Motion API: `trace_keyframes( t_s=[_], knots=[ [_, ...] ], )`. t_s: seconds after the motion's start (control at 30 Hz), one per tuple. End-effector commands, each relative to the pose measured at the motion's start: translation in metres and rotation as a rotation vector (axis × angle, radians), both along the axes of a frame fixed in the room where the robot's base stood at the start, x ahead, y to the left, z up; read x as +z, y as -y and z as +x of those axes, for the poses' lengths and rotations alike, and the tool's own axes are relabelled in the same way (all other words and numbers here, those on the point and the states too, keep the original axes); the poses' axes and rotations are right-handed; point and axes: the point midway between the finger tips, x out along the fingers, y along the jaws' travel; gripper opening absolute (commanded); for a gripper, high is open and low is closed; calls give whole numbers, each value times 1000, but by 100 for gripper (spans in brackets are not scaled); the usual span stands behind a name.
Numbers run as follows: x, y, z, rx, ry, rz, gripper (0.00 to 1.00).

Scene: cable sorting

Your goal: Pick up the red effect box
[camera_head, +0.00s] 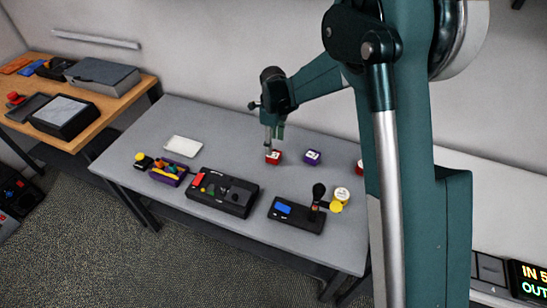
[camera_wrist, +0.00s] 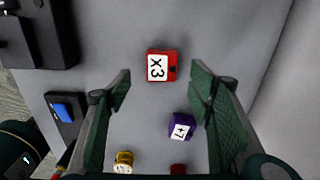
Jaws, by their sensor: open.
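A red effect box (camera_head: 274,159) marked "X3" sits on the grey table, just below my gripper (camera_head: 273,146) in the head view. In the wrist view the red effect box (camera_wrist: 170,66) lies ahead of my gripper (camera_wrist: 161,84), roughly centred between the two green fingers and slightly beyond their tips. Another red object (camera_head: 359,166) is partly hidden behind my arm; a dark red piece (camera_wrist: 178,168) shows at the bottom edge of the wrist view.
A purple box (camera_head: 313,157) marked "+7" stands right of the red box; it is near the right finger in the wrist view (camera_wrist: 181,126). A black control panel (camera_head: 222,192), a joystick panel (camera_head: 297,213), a yellow item (camera_head: 340,197) and a white tray (camera_head: 183,146) share the table.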

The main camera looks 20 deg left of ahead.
Motion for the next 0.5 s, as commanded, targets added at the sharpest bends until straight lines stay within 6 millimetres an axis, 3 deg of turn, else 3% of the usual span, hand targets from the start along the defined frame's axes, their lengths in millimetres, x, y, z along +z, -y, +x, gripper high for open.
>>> trace_keyframes(
  t_s=[0.5],
  knots=[
    [-26,0,0,0,0,0,52]
  ],
)
